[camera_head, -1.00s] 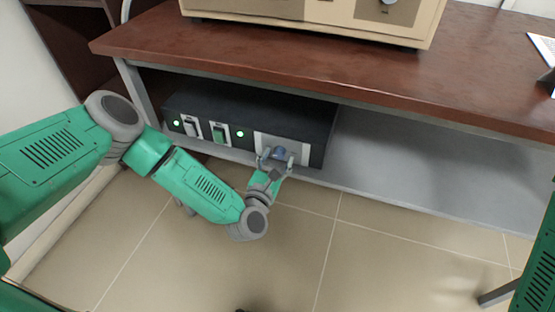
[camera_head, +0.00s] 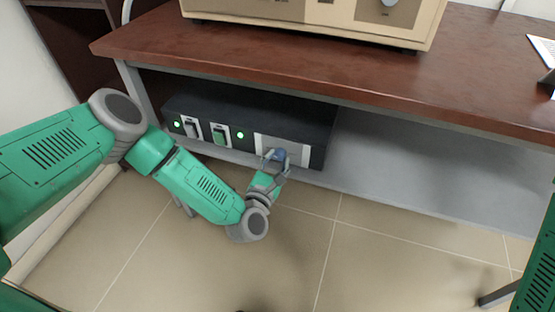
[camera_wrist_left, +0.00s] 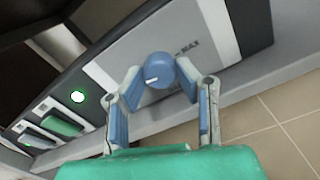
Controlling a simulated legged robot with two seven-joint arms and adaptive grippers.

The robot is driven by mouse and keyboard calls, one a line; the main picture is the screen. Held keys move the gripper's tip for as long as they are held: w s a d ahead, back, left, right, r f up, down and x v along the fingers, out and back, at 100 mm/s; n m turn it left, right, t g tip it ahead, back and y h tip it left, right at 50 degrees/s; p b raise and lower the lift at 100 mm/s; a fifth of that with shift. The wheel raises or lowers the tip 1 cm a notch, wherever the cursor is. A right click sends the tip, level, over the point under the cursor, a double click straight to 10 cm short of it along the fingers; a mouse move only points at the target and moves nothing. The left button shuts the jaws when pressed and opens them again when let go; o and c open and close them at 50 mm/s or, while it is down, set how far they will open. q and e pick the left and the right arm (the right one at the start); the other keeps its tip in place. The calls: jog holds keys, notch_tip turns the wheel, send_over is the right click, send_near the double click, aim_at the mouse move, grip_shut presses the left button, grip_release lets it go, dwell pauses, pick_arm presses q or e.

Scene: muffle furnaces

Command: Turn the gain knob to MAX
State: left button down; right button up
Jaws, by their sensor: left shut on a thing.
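The blue gain knob (camera_head: 280,155) sits on the light panel at the right of the dark control box's front. In the left wrist view the knob (camera_wrist_left: 159,69) is round, with a white pointer mark at its lower left. The MAX label (camera_wrist_left: 190,45) is on the panel to the knob's upper right. My left gripper (camera_head: 277,159) is at the panel, shut on the knob; its blue-padded fingers (camera_wrist_left: 160,82) are on either side of it in the wrist view. My right gripper is not in view.
The dark control box (camera_head: 250,115) sits on the grey lower shelf (camera_head: 420,175) under the brown tabletop (camera_head: 300,60). Two rocker switches, one green (camera_head: 220,136), and lit green lamps are left of the panel. The shelf right of the box is clear.

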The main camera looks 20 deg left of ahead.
pick_arm(q)
jog(key=m, duration=0.4)
jog(key=shift+d+m, duration=0.1)
jog(key=shift+m, duration=0.2)
jog(key=m+p, duration=0.1)
jog(key=m, duration=0.3)
jog(key=shift+s+m, duration=0.1)
jog(key=shift+m, duration=0.2)
jog(key=m+p, duration=0.1)
jog(key=m, duration=0.3)
jog(key=shift+f+m, duration=0.1)
jog(key=shift+m, duration=0.2)
jog(key=m+p, duration=0.1)
jog(key=m, duration=0.3)
jog(key=shift+s+d+f+m, duration=0.1)
jog(key=shift+m, duration=0.2)
jog(key=m+p, duration=0.1)
jog(key=m, duration=0.2)
jog(key=shift+m, duration=0.3)
jog(key=m+p, duration=0.1)
jog(key=m, duration=0.3)
jog(key=shift+f, duration=0.1)
jog(key=m, duration=0.4)
jog(key=shift+p, duration=0.35)
jog(key=shift+f+m, duration=0.1)
jog(key=shift+m, duration=2)
